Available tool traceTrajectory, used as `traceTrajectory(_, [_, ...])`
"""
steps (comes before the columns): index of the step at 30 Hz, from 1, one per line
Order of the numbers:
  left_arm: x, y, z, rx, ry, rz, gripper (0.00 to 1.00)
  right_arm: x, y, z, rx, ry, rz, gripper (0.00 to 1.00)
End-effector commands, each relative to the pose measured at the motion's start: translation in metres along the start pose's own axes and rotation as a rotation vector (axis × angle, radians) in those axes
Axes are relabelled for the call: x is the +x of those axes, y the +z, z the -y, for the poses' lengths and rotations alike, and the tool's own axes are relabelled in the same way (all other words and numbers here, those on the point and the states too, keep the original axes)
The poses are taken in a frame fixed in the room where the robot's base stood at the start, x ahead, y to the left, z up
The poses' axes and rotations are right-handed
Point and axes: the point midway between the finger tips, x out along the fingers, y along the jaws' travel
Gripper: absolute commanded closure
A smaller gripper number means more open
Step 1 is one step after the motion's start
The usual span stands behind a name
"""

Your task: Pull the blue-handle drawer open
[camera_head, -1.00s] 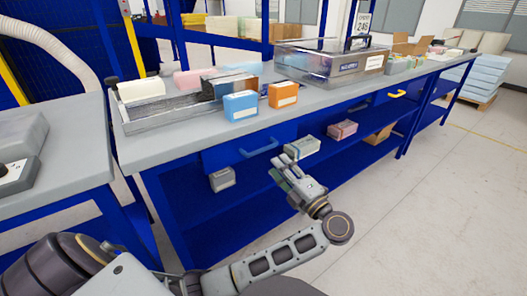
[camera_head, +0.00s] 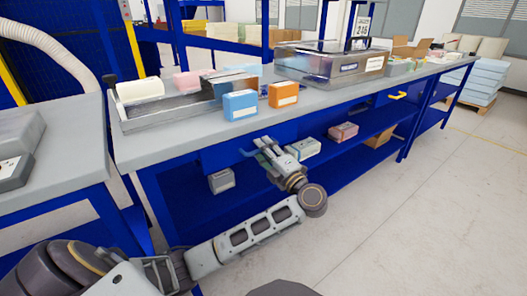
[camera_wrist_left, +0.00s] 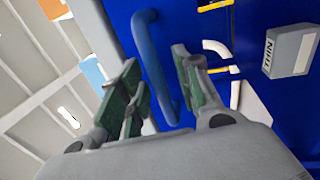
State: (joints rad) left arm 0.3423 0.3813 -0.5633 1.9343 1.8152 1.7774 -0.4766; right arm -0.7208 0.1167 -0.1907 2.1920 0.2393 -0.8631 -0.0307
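The blue handle (camera_head: 246,152) sits on the blue drawer front (camera_head: 213,158) under the workbench's front edge. The drawer looks shut. My left gripper (camera_head: 266,149) is at the right part of the handle and hides some of it. In the left wrist view the handle (camera_wrist_left: 153,62) runs between the two green-padded fingers of the open left gripper (camera_wrist_left: 156,75), with a gap on both sides. Whether the fingertips reach past the bar is hard to tell. My right gripper is not in view.
The workbench top (camera_head: 190,143) carries a blue box (camera_head: 240,105), an orange box (camera_head: 283,94) and a clear-lidded case (camera_head: 330,65). Below, the lower shelf holds a grey box (camera_head: 221,181) and a white-green box (camera_head: 303,148). A yellow handle (camera_head: 397,95) is farther right. Floor at right is clear.

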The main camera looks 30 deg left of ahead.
Motion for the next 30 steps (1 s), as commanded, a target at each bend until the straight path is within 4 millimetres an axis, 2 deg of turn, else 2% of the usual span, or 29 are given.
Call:
traceTrajectory(11, [0.0025, 0.0001, -0.0006, -0.001, 0.000, 0.000, 0.67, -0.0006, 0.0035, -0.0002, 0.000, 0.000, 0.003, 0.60])
traceTrajectory(19, [0.0023, 0.0001, -0.0004, -0.001, 0.000, 0.000, 1.00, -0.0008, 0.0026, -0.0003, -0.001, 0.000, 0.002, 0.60])
traceTrajectory(30, [0.0023, 0.0000, -0.0001, 0.000, 0.000, 0.000, 1.00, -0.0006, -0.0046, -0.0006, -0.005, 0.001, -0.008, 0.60])
